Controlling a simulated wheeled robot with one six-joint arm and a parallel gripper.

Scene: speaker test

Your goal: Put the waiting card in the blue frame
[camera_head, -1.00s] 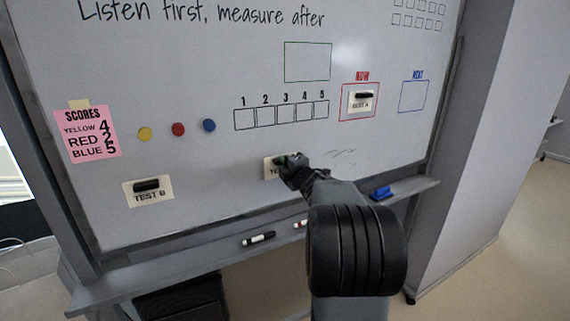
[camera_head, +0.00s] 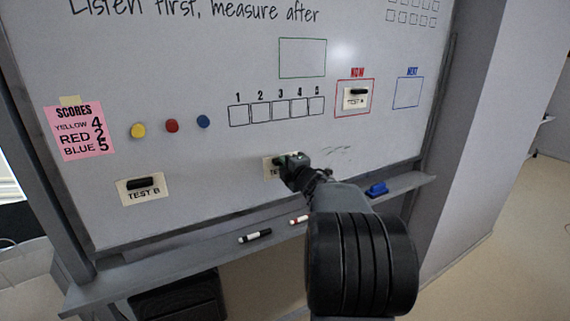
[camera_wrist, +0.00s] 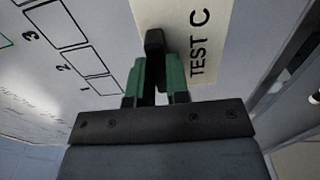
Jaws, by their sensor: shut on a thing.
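The blue frame (camera_head: 407,93), labelled NEXT, is drawn on the whiteboard at the right and is empty. My gripper (camera_head: 284,162) is at the lower middle of the board, shut on the black handle of the TEST C card (camera_wrist: 203,38). In the head view my gripper hides much of this card (camera_head: 268,169). I cannot tell whether the card touches the board. The TEST A card (camera_head: 350,103) with a black handle is inside the red NOW frame (camera_head: 338,99). The TEST B card (camera_head: 141,198) is at the lower left of the board.
Yellow, red and blue magnets (camera_head: 172,126) and a pink scores note (camera_head: 79,132) are at the left. Numbered boxes (camera_head: 276,109) and a green frame (camera_head: 302,58) are empty.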

